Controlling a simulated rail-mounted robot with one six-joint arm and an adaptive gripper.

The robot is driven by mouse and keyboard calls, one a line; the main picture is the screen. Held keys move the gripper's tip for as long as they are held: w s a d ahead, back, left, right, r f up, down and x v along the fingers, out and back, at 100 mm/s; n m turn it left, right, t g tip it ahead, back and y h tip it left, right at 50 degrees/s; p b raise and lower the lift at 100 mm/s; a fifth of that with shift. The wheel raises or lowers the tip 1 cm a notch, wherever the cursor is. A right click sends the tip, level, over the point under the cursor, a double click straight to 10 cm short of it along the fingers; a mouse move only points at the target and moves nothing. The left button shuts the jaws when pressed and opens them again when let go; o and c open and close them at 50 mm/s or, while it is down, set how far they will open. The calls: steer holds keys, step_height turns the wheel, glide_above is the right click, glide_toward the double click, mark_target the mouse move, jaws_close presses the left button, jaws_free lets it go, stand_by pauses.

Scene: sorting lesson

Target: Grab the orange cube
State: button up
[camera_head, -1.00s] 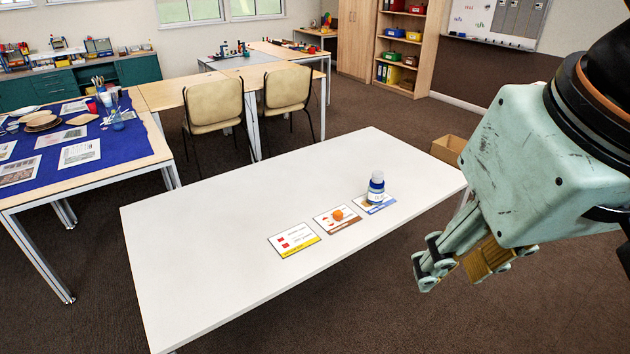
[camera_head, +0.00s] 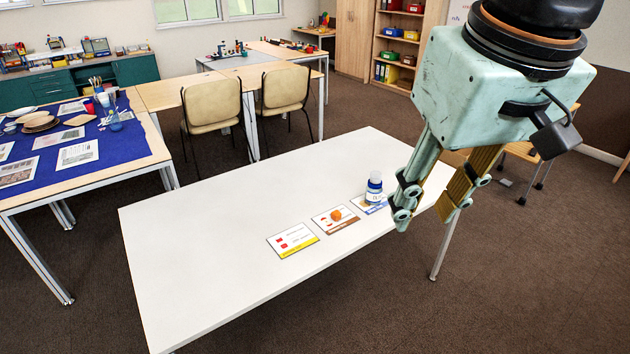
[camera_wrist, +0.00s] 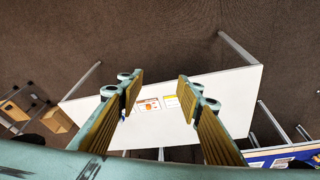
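A blue and white bottle (camera_head: 374,188) stands on the right card, close to the cube. A yellow-edged card (camera_head: 292,241) lies to the left. The left part of the table is bare. Two chairs (camera_head: 212,105) stand behind it.

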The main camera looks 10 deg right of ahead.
steer(key=w+n+g+p, duration=0.1)
steer(key=w, duration=1.7)
steer(key=n+g+p, duration=0.2)
steer(key=n+p, duration=0.1)
steer(key=n, duration=0.1)
glide_above(336, 212)
step_height(336, 212, down, 32)
steer(key=shift+a, duration=0.1)
steer(key=shift+f+b, duration=1.05)
steer(key=shift+f, duration=3.3)
